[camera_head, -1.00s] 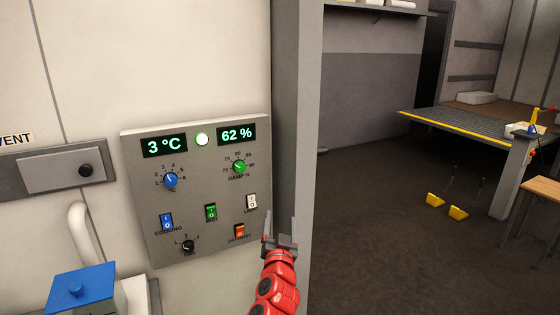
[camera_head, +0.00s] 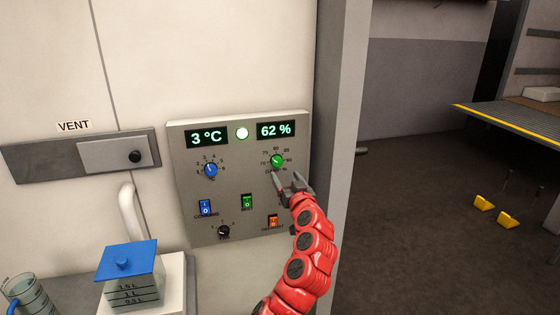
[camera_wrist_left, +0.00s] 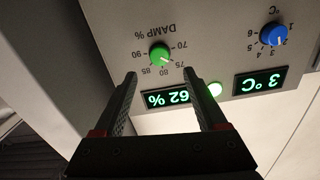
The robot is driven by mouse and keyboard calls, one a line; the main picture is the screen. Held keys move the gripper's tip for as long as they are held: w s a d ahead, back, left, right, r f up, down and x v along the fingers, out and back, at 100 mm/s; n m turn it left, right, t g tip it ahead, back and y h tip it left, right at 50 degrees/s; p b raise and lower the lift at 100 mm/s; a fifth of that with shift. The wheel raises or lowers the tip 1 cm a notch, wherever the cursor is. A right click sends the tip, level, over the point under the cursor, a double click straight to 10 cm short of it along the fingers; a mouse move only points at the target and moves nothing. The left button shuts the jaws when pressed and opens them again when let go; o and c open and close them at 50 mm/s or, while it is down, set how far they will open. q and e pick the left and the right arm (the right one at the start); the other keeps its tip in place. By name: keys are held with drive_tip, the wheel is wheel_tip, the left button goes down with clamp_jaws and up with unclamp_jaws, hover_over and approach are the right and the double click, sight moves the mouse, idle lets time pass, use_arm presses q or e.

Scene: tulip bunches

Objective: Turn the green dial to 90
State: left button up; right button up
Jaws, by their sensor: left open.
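The green dial (camera_head: 277,161) is on the grey control panel, under the lit "62 %" display (camera_head: 276,130). In the left wrist view the green dial (camera_wrist_left: 160,55) appears upside down above the fingers, labelled "DAMP %". Its white pointer seems to point near 70 to 75, away from the 90 mark. My left gripper (camera_head: 287,179) is open and empty, just below and slightly right of the dial in the head view. In the wrist view the two fingers (camera_wrist_left: 157,90) are spread, with the dial between and beyond their tips. My right gripper is not in view.
The panel (camera_head: 185,228) also carries a blue dial (camera_head: 211,170), a black knob (camera_head: 223,231) and several switches. A grey post (camera_head: 342,100) stands right of it. A blue-lidded container (camera_head: 128,270) and a measuring jug (camera_head: 27,297) are at lower left.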

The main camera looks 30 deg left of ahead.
sight(278, 163)
use_arm(q)
drive_tip(key=p+x, duration=0.2)
drive_tip(key=x, duration=0.5)
drive_tip(key=shift+r, duration=0.1)
drive_tip(key=shift+w+a, duration=0.35)
drive_tip(key=shift+w, duration=0.05)
clamp_jaws()
